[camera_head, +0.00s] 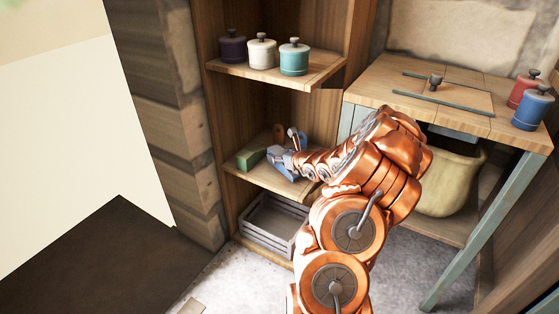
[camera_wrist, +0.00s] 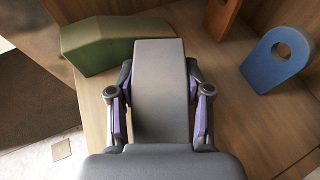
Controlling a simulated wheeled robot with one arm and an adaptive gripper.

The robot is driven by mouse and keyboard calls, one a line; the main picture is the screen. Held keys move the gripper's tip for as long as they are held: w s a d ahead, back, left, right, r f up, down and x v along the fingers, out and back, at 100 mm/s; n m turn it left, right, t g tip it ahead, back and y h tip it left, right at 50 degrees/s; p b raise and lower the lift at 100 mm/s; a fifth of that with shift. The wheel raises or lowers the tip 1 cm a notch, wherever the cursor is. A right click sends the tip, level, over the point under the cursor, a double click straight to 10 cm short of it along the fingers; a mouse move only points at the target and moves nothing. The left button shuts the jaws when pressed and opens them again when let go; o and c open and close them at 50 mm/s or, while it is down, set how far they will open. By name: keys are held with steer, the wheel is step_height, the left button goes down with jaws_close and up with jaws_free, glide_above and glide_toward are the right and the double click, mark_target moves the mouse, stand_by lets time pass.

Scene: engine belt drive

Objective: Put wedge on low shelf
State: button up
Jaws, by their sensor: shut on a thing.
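My gripper (camera_head: 280,158) is at the lower shelf board (camera_head: 240,172) of the wooden cabinet. In the wrist view, its purple-padded fingers (camera_wrist: 160,104) are shut on the sides of a grey wedge (camera_wrist: 160,65). The wedge points away from the palm over the shelf (camera_wrist: 255,125). I cannot tell whether it touches the board. A green angled block (camera_head: 250,157) lies on the shelf just left of my gripper; it also shows at upper left in the wrist view (camera_wrist: 105,45).
A blue piece with a hole (camera_wrist: 277,62) and an orange-brown one (camera_wrist: 222,15) stand behind and right on the shelf. A grey slatted crate (camera_head: 272,225) is below. Purple, white and teal canisters (camera_head: 262,52) stand on the shelf above. A table (camera_head: 460,95) is at right.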

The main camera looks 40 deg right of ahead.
steer(key=shift+f, duration=0.6)
steer(key=shift+r, duration=0.15)
steer(key=o, duration=1.2)
steer(key=shift+o, duration=0.2)
steer(key=shift+s+r, duration=0.1)
steer(key=shift+s, duration=0.05)
steer(key=p+v, duration=0.2)
steer(key=v, duration=0.7)
steer(key=shift+s+r, duration=0.25)
steer(key=shift+p+v, duration=0.35)
steer(key=shift+v, duration=0.65)
